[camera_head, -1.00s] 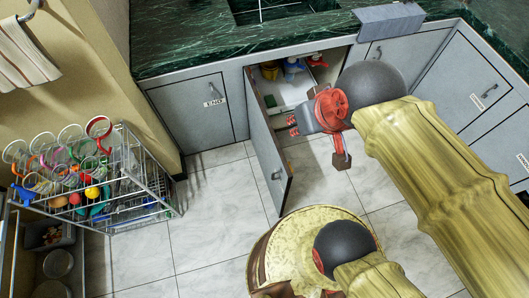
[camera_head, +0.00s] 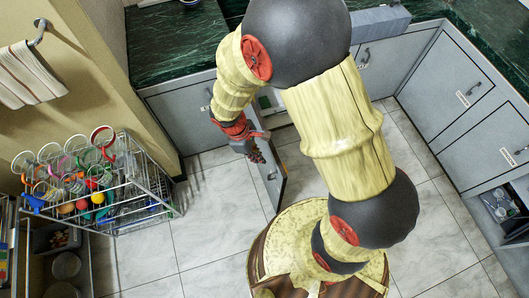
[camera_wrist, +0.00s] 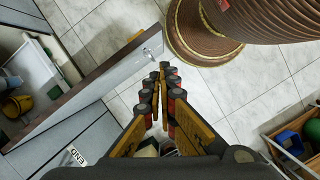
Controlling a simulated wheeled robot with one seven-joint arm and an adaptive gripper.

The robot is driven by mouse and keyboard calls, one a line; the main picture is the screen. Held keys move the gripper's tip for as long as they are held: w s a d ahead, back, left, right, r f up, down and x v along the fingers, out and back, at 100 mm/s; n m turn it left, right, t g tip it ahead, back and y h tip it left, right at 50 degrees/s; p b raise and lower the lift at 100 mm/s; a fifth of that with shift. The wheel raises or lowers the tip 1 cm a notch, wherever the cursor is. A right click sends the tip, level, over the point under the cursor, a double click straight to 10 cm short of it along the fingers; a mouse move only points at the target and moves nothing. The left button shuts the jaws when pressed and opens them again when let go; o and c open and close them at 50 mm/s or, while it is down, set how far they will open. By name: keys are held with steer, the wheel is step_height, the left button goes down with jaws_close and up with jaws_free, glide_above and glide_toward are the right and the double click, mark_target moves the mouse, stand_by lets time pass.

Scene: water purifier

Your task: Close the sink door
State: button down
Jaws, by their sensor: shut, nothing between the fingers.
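The sink door (camera_head: 276,188) is a grey panel standing open, sticking out from the cabinet under the counter. Its upper part is hidden by my arm in the head view. In the wrist view, the door (camera_wrist: 100,85) runs diagonally at the upper left, with its silver handle (camera_wrist: 148,52) on the face toward my gripper. My gripper (camera_head: 258,155) is beside the door's outer, handle side. In the wrist view its fingers (camera_wrist: 163,80) are together and empty, close to the handle. I cannot tell whether they touch the door.
A wire rack with cups (camera_head: 95,185) stands on the floor at left. A closed grey cabinet door (camera_head: 185,115) is left of the opening. In the wrist view, a white bin (camera_wrist: 30,70) sits inside the open cabinet. A wooden crate (camera_wrist: 290,140) shows at right. Tiled floor (camera_head: 210,225) at left is clear.

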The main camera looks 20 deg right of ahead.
steer(key=w+a+f+n+t, duration=0.2)
steer(key=w+f+n, duration=0.3)
steer(key=w+n, duration=0.15)
steer(key=d+f+b, duration=0.5)
steer(key=d+f, duration=0.1)
steer(key=f, duration=0.3)
steer(key=shift+d, duration=0.25)
steer(key=shift+s+d, duration=0.1)
